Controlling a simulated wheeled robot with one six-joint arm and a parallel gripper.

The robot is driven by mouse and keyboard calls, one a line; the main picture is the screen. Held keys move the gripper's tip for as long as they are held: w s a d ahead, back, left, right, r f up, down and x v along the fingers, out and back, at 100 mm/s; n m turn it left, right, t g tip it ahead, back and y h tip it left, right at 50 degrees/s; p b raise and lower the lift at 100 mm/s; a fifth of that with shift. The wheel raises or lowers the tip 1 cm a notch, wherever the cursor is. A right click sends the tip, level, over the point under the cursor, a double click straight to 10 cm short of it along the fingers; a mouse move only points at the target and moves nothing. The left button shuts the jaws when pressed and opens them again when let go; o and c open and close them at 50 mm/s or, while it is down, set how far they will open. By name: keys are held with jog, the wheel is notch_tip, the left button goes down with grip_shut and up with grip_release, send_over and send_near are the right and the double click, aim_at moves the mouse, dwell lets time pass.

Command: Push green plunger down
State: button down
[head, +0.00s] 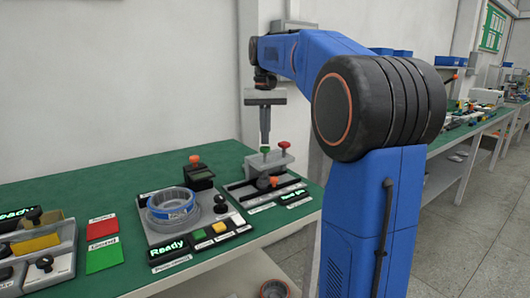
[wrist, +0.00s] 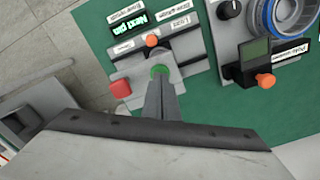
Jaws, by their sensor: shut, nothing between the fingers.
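The green plunger (head: 265,149) is a small green knob on top of a grey press fixture (head: 251,165) on the green table. A red knob (head: 284,145) stands to the right of the plunger on the same fixture.
An orange knob (head: 263,182) is at the fixture's front. A lit display (head: 294,194) lies before it. To the left is a station with a blue ring part (head: 172,204) and an orange-topped device (head: 197,170). Red and green cards lie further left. The wall is close behind.

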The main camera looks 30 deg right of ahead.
jog(key=shift+r, duration=2)
jog(key=s+a+f+n+t, duration=0.1)
jog(key=s+a+f+n, duration=0.1)
jog(key=s+a+f, duration=0.3)
jog(key=s+a+f+n+t, duration=0.1)
jog(key=s+a+f, duration=0.4)
jog(key=s+f, duration=0.8)
jog(key=s+a+f+n+t, duration=0.2)
jog(key=s+a+f, duration=0.3)
jog(key=s+f, duration=0.4)
jog(key=s, duration=0.3)
jog(key=shift+s+a+f+n+t, duration=0.15)
jog(key=shift+a+f+n+t, duration=0.15)
jog(key=shift+a+f+t, duration=0.1)
